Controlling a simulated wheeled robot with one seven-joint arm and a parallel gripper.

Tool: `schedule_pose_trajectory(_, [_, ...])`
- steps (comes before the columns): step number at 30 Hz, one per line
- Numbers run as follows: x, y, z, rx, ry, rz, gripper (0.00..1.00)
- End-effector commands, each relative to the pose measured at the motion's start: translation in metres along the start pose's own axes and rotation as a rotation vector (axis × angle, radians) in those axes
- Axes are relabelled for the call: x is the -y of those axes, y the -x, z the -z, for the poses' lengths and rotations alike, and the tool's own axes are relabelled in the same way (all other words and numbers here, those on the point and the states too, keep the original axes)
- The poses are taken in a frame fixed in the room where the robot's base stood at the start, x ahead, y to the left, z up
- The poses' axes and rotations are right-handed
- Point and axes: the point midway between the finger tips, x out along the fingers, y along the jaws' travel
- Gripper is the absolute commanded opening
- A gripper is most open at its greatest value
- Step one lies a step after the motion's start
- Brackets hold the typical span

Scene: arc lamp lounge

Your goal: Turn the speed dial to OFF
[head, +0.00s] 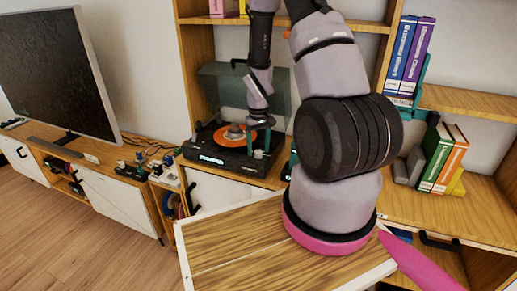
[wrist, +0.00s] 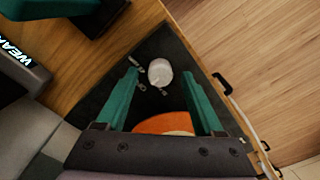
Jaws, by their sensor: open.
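The turntable (head: 225,157) is a dark box with a raised smoky lid and an orange record (head: 232,137), on the cabinet below the shelves. In the wrist view, a pale round knob (wrist: 160,72), which looks like the speed dial, stands on the dark deck, with small pale marks around it. My gripper (head: 261,136) is over the right part of the turntable. In the wrist view its teal fingers are open, one on each side of the knob, with gaps. I cannot tell the dial's setting or whether anything touches it.
A television (head: 60,75) stands on a low cabinet at left, with small items and cables beside it. A wooden top (head: 235,240) is in front. The wrist view shows a dark object lettered "WEAR" (wrist: 20,62).

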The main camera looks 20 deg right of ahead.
Motion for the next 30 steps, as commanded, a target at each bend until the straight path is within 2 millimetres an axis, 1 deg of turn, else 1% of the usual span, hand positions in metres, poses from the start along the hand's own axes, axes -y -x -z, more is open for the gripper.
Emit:
schedule_pose_trajectory(5, [0.0, 0.031, 0.001, -0.006, 0.002, -0.001, 0.69])
schedule_pose_trajectory(9, [0.0, 0.06, 0.001, -0.006, 0.0, -0.001, 0.69])
schedule_pose_trajectory(12, [0.0, 0.079, 0.001, -0.006, 0.001, 0.0, 0.69])
schedule_pose_trajectory(15, [0.0, 0.092, 0.001, -0.004, 0.001, 0.0, 0.69])
schedule_pose_trajectory(20, [0.0, 0.102, 0.001, -0.002, 0.0, 0.0, 0.69])
schedule_pose_trajectory(30, [0.0, 0.103, 0.0, -0.001, 0.0, 0.0, 0.69])
